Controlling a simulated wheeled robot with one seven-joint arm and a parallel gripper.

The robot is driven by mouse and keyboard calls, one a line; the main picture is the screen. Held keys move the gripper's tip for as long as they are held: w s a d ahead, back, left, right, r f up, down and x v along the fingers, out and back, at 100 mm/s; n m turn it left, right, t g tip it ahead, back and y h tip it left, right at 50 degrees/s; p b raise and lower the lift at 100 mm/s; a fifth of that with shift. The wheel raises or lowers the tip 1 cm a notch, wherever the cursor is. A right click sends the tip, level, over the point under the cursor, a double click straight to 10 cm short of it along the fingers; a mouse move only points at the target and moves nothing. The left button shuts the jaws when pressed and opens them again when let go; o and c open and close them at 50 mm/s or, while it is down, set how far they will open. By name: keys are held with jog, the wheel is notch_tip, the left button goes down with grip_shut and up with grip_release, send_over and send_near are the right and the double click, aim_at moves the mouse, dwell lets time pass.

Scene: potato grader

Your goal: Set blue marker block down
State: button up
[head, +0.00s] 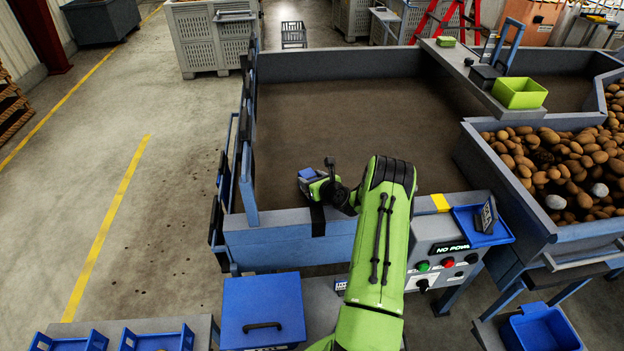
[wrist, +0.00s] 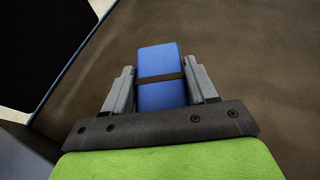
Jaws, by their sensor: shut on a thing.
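The blue marker block (wrist: 159,62) sits between the two grey fingers of my gripper (wrist: 160,88) in the wrist view. It is a blue block with a dark band across it. My gripper is shut on it. In the head view, the block (head: 307,174) shows as a small blue patch at the end of my green arm, over the near left part of the brown grader bed (head: 360,110). My gripper (head: 312,181) is partly hidden there by my wrist. I cannot tell whether the block touches the bed.
Blue-grey walls (head: 290,238) edge the bed. A control panel (head: 440,250) with buttons stands right of my arm. A potato-filled hopper (head: 500,205) and a lime-green bin (head: 519,93) are at the right. A blue lidded box (head: 262,305) is at the front. The bed's middle is clear.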

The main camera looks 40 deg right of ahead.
jog(key=shift+f+b, duration=0.5)
jog(key=o, duration=1.4)
jog(key=shift+o, duration=0.2)
notch_tip(320, 180, up, 10)
jog(key=shift+p, duration=0.3)
